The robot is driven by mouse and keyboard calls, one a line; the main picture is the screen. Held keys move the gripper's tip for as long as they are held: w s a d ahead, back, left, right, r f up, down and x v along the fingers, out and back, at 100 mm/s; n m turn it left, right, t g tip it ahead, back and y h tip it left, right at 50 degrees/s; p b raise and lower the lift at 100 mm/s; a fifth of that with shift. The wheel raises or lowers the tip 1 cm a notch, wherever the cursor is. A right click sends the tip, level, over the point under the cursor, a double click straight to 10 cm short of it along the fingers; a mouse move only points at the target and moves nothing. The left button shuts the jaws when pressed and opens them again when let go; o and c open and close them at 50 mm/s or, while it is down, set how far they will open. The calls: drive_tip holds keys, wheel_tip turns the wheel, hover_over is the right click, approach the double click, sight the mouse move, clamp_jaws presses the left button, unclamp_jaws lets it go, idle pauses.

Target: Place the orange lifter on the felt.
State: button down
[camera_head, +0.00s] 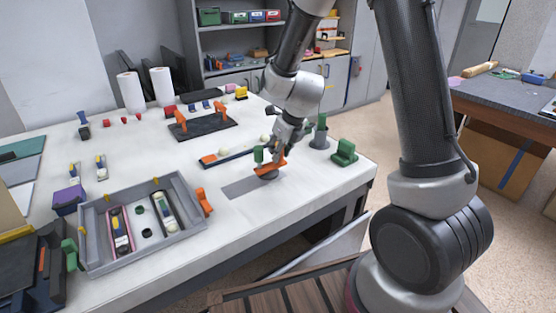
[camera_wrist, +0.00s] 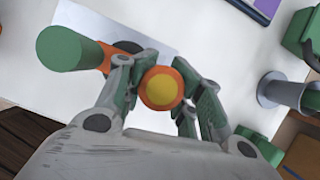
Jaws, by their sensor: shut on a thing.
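The orange lifter (camera_head: 268,168) has an orange body with a green cylinder standing up at one end. My gripper (camera_head: 281,152) is shut on it, low over the front right of the white table. In the wrist view, a round orange part with a yellow centre (camera_wrist: 161,89) sits between my fingers (camera_wrist: 157,85), and the lifter's green cylinder (camera_wrist: 70,48) is at left. A dark round part (camera_wrist: 128,47) shows partly beneath. The felt appears to be the flat grey rectangle (camera_head: 238,188) under and left of the lifter. I cannot tell whether the lifter touches it.
A grey tray (camera_head: 172,240) with several parts stands at left. An orange and blue bar (camera_head: 226,155) lies behind the lifter. A grey holder (camera_head: 320,138) and a green block (camera_head: 344,152) stand at right. A black mat (camera_head: 205,127) with orange handles lies farther back.

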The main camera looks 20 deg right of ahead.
drive_tip(key=shift+f, duration=1.6)
drive_tip(key=shift+f, duration=0.15)
drive_tip(key=c, duration=0.9)
unclamp_jaws()
drive_tip(key=shift+c, duration=0.2)
drive_tip(key=s+d+r+n, duration=0.3)
drive_tip(key=s+r+n, duration=0.15)
drive_tip(key=r, duration=0.45)
drive_tip(key=s+d+r+n, duration=0.3)
drive_tip(key=s+r+n, duration=0.15)
drive_tip(key=r, duration=0.45)
drive_tip(key=s+d+r+n, duration=0.2)
drive_tip(key=s+n, duration=0.4)
drive_tip(key=n, duration=0.1)
drive_tip(key=s+d+r+n+h, duration=0.1)
drive_tip(key=s+d+r+n, duration=0.1)
drive_tip(key=s+n, duration=0.5)
drive_tip(key=s+d+r+n+h, duration=0.1)
drive_tip(key=s+d+r+n, duration=0.1)
drive_tip(key=s+d+n, duration=0.2)
drive_tip(key=s+n, duration=0.3)
drive_tip(key=shift+s+r+n, duration=0.25)
drive_tip(key=shift+r+n, duration=0.05)
drive_tip(key=shift+r, duration=0.1)
